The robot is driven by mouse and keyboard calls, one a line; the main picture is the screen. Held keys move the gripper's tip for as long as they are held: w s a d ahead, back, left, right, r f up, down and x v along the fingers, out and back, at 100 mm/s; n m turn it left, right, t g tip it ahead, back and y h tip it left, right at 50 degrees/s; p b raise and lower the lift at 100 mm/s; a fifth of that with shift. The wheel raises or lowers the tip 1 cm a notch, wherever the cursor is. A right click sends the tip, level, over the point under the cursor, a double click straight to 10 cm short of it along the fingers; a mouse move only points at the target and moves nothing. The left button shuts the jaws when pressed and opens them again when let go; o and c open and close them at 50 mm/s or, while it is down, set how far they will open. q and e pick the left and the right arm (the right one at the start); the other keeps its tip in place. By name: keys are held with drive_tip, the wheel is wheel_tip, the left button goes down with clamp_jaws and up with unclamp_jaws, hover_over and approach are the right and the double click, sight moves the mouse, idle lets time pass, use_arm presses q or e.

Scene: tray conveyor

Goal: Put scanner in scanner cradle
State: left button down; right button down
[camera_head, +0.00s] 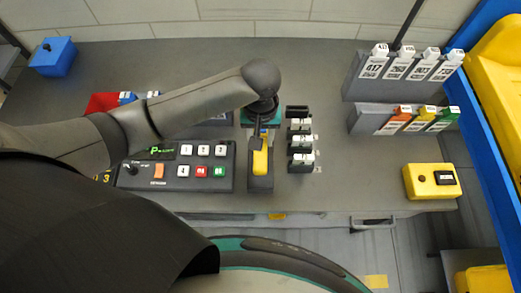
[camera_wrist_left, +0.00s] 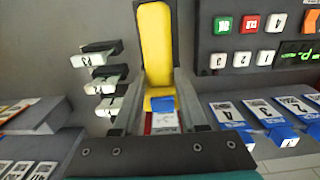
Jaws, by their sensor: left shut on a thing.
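The yellow scanner (camera_head: 261,160) lies along a dark scanner cradle (camera_head: 260,184) near the table's front edge. The scanner (camera_wrist_left: 155,45) also shows in the left wrist view, with dark cradle walls (camera_wrist_left: 139,45) beside it. My left gripper (camera_head: 264,140) reaches down over the scanner's far end and is shut on it. In the wrist view the fingers (camera_wrist_left: 163,112) stand on both sides of that end, where a blue and white piece shows between them. I cannot tell whether the scanner is fully seated. My right gripper is not in view.
A button panel (camera_head: 180,185) stands close left of the cradle. A small rack of white tags (camera_head: 301,145) stands close right. Tag racks (camera_head: 365,90) stand at the back right, and a yellow box (camera_head: 431,181) at the front right. A blue box (camera_head: 53,57) is at the far left.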

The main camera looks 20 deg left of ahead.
use_arm(q)
drive_tip(key=shift+f+b, duration=0.55)
drive_tip(key=shift+f, duration=2.6)
drive_tip(key=shift+f, duration=0.15)
drive_tip(key=shift+c, duration=2.2)
unclamp_jaws()
wheel_tip(320, 180, up, 12)
drive_tip(key=shift+r+p, duration=0.15)
drive_tip(key=shift+p, duration=1.05)
